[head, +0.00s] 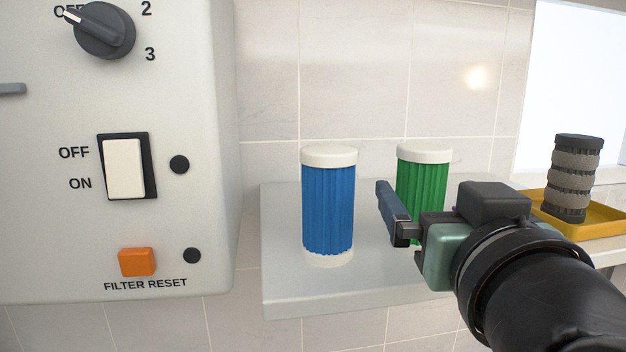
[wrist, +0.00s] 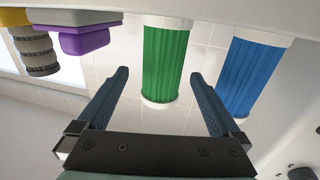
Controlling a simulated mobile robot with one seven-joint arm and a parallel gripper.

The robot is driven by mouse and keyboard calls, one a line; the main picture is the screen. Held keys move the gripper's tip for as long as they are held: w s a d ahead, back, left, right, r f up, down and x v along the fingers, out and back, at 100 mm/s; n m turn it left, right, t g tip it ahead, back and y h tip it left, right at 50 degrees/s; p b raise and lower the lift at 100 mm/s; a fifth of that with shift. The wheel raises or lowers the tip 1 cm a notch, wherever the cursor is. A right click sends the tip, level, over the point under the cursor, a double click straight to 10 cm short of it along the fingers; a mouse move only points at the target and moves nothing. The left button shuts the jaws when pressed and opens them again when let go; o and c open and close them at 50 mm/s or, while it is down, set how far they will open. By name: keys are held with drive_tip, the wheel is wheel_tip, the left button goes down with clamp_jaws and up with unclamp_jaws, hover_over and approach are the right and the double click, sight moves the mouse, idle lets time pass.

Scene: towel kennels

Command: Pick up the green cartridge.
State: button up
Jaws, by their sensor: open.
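The green cartridge (head: 423,178) stands upright on a grey shelf (head: 285,285), with a white cap on top. Its lower part is hidden behind my gripper in the head view. In the wrist view, which looks upside down, the green cartridge (wrist: 166,65) appears ahead of the gap between my fingers, roughly centred. My gripper (wrist: 160,95) is open and empty. It also shows in the head view (head: 400,215), in front of the green cartridge. I cannot tell whether a finger touches it.
A blue cartridge (head: 328,210) stands left of the green one. A grey panel (head: 60,225) with switches is at left. A dark ribbed cylinder (head: 573,180) stands in a yellow tray (head: 605,220) at right. A purple block (wrist: 84,42) shows in the wrist view.

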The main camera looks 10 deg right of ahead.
sight(420, 182)
drive_tip(key=w+p, duration=0.1)
drive_tip(key=w, duration=0.2)
drive_tip(key=shift+w+d, duration=0.15)
drive_tip(key=shift+w, duration=0.25)
drive_tip(key=shift+r, duration=0.1)
drive_tip(key=c, duration=1.5)
